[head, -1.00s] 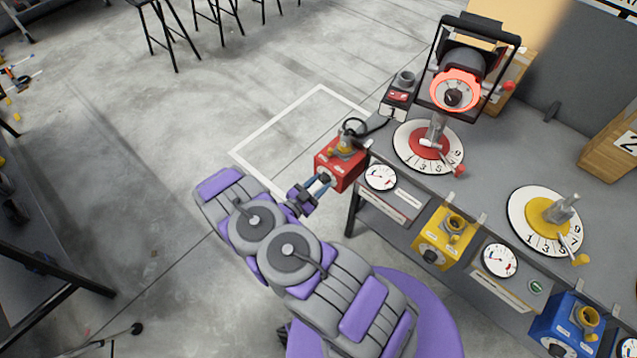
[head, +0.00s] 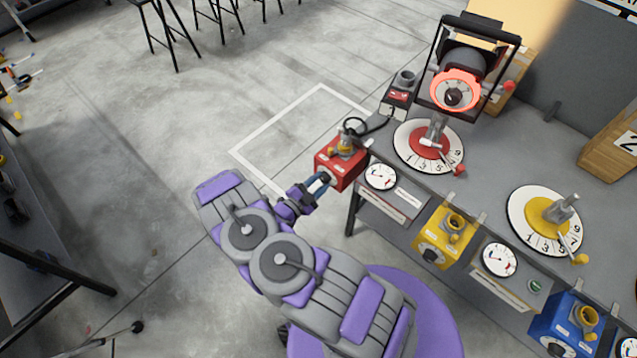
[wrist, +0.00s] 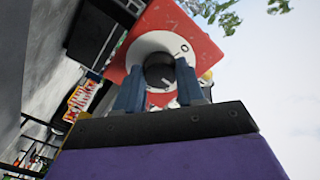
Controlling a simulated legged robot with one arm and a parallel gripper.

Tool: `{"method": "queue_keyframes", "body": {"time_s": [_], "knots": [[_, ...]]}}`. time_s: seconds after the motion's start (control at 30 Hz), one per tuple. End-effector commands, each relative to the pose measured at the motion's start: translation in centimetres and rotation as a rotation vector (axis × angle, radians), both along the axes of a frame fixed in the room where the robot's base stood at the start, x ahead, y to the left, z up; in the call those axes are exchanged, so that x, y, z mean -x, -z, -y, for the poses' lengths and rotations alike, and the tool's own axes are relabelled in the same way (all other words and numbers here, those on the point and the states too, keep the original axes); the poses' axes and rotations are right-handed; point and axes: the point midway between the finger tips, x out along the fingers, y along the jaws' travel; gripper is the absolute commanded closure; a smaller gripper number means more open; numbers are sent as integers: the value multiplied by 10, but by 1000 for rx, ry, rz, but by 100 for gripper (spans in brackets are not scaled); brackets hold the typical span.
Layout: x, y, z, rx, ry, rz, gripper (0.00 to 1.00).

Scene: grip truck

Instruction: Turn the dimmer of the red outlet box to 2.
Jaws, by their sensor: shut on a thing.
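The red outlet box (head: 341,165) is mounted at the left end of the bench's front edge, with a yellow socket on top. In the wrist view the red box (wrist: 186,25) shows its face with a white dial plate and a dark dimmer knob (wrist: 160,74). My gripper (head: 322,184) reaches the box's front face from the lower left. In the wrist view, my gripper's two blue fingers (wrist: 160,92) are shut on the dimmer knob, one on each side. A "0" mark shows at the plate's upper right. The other numbers are hidden or too small to read.
A gauge (head: 381,177) sits right of the red box. A yellow outlet box (head: 443,238) and a blue outlet box (head: 567,324) follow along the bench front. A lamp (head: 457,88) stands on a red-centred numbered disc (head: 408,146).

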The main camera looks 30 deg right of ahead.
Motion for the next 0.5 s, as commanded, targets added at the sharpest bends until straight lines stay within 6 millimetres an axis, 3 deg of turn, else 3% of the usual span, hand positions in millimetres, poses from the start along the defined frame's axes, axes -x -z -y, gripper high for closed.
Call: {"method": "queue_keyframes", "body": {"time_s": [0.23, 0.27, 0.5], "knots": [[-1, 1, -1, -2, -3, -1, 92], [-1, 1, -1, -2, -3, -1, 61], [0, 0, -1, -1, -1, -1, 38]]}}
